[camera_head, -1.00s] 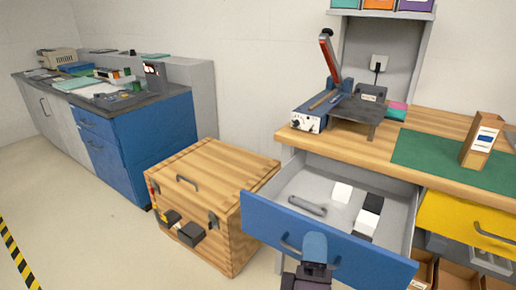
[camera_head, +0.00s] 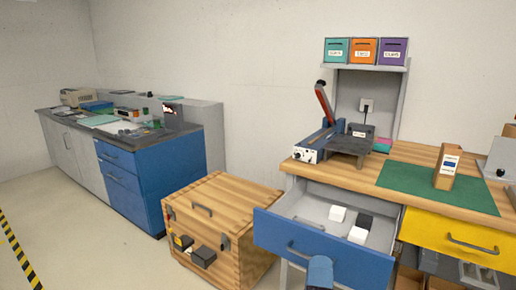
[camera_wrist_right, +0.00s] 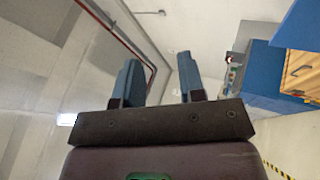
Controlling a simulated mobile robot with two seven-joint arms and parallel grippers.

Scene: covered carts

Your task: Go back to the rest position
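My right gripper (camera_head: 320,272) shows only as a blue finger at the bottom edge of the head view, in front of the open blue drawer (camera_head: 300,245). In the right wrist view its two blue fingers (camera_wrist_right: 159,82) stand apart with nothing between them, so it is open and empty. The wrist camera faces a wall and the room, away from the bench. My left gripper is not in view.
The blue drawer juts out from the wooden bench (camera_head: 412,158) and holds white and dark blocks (camera_head: 338,214). A wooden chest (camera_head: 215,222) stands left of it. A blue cabinet (camera_head: 140,180) is farther left. Floor at left is clear.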

